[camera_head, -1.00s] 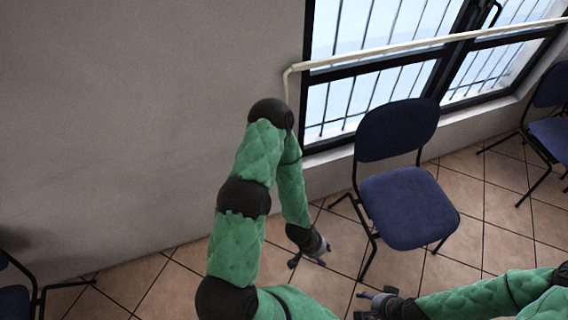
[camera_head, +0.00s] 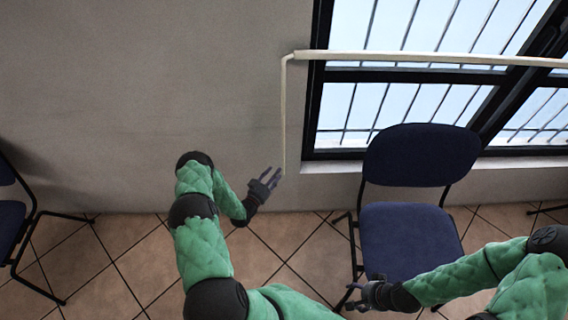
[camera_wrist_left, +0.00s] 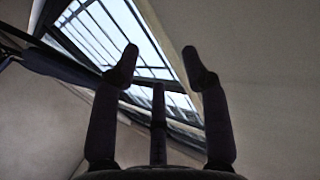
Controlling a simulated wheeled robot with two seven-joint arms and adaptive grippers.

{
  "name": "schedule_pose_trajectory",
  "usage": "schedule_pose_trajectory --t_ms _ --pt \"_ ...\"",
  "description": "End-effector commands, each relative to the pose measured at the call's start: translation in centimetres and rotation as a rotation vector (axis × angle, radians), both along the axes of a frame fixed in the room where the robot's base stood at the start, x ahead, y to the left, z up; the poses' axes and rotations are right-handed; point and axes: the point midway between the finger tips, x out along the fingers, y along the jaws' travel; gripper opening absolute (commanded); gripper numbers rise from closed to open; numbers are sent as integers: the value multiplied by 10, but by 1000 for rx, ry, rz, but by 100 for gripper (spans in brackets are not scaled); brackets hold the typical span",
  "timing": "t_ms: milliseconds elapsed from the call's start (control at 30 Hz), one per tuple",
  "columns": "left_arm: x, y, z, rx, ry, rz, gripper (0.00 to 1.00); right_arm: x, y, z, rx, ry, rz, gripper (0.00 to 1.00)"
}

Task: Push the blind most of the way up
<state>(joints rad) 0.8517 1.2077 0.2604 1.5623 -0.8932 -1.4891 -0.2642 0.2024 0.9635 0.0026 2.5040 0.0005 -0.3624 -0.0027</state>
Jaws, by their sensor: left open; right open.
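The blind shows as a thin cream rail (camera_head: 420,58) crossing the window. From its left end a thin pale rod or cord (camera_head: 284,115) hangs down along the wall, just left of the window frame. My left gripper (camera_head: 273,173) is open, just left of the rod's lower end in the head view; I cannot tell whether they touch. In the left wrist view its spread fingers (camera_wrist_left: 158,62) hold nothing, with the window and a pale strip beyond them. My right gripper (camera_head: 352,297) is open and low, in front of the chair, apart from the blind.
A blue chair (camera_head: 415,235) stands below the window (camera_head: 400,105), between it and my right arm. Another blue chair (camera_head: 12,225) stands at the far left. The wall (camera_head: 140,100) left of the window is bare, and tiled floor (camera_head: 115,240) is open below it.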

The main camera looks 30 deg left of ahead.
Motion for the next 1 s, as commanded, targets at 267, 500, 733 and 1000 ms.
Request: schedule_pose_trajectory --t_ms 267,500,733,1000 --pt "50 -3 -2 1 0 -3 46 0 0 -15 0 0 0 63" --pt "75 -4 -1 0 1 -1 46 0 0 -21 0 -1 0 63" --pt "80 -4 0 -2 2 0 46 0 0 -21 0 -1 0 63" --pt "80 -4 0 -1 2 0 12 0 0 -21 0 -1 0 63"
